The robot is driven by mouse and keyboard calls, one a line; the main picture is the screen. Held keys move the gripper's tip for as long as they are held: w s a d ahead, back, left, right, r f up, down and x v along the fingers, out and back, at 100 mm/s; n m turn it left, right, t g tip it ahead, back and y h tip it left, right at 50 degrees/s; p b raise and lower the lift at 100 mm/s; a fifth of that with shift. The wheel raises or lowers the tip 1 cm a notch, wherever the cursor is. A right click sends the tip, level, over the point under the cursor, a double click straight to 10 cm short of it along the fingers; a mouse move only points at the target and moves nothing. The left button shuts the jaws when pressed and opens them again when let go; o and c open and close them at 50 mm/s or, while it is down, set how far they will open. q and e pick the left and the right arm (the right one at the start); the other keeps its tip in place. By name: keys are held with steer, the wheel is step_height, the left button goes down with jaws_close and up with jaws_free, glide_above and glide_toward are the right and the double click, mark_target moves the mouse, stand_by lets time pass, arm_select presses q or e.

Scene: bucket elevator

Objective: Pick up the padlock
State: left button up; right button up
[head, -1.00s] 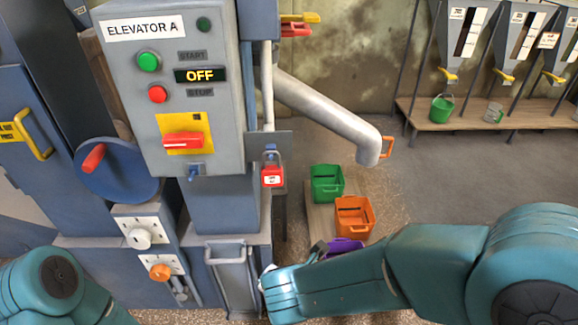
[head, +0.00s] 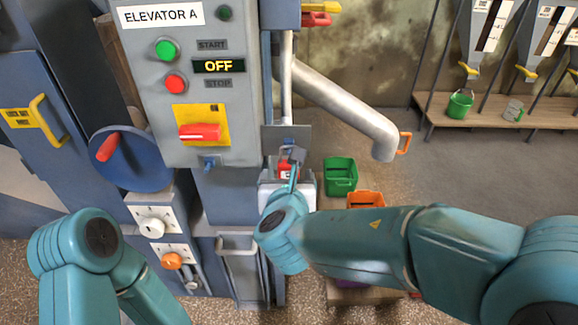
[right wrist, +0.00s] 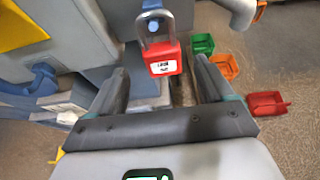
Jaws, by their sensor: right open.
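The red padlock (head: 284,172) with a grey shackle and white label hangs from a blue peg on a grey plate, right of the Elevator A control box. In the head view my right gripper (head: 292,168) is in front of it and partly hides it. In the right wrist view the padlock (right wrist: 164,62) hangs upright, just beyond and between the spread fingers of my right gripper (right wrist: 162,78). That gripper is open and empty; I cannot tell whether a finger touches the padlock. My left arm shows at lower left, but its gripper is out of view.
The control box (head: 241,120) with a red switch handle (head: 200,132) is left of the padlock. A slanted grey pipe (head: 340,108) runs to its right. Below stand a green bin (head: 340,176) and an orange bin (head: 365,199). A red bin (right wrist: 267,104) shows in the right wrist view.

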mark_target(289, 173)
steer(key=x, duration=0.6)
steer(key=shift+s+d+f+p, duration=0.1)
steer(key=shift+d+f+p, duration=0.1)
steer(key=shift+f+p, duration=0.2)
steer(key=c, duration=1.1)
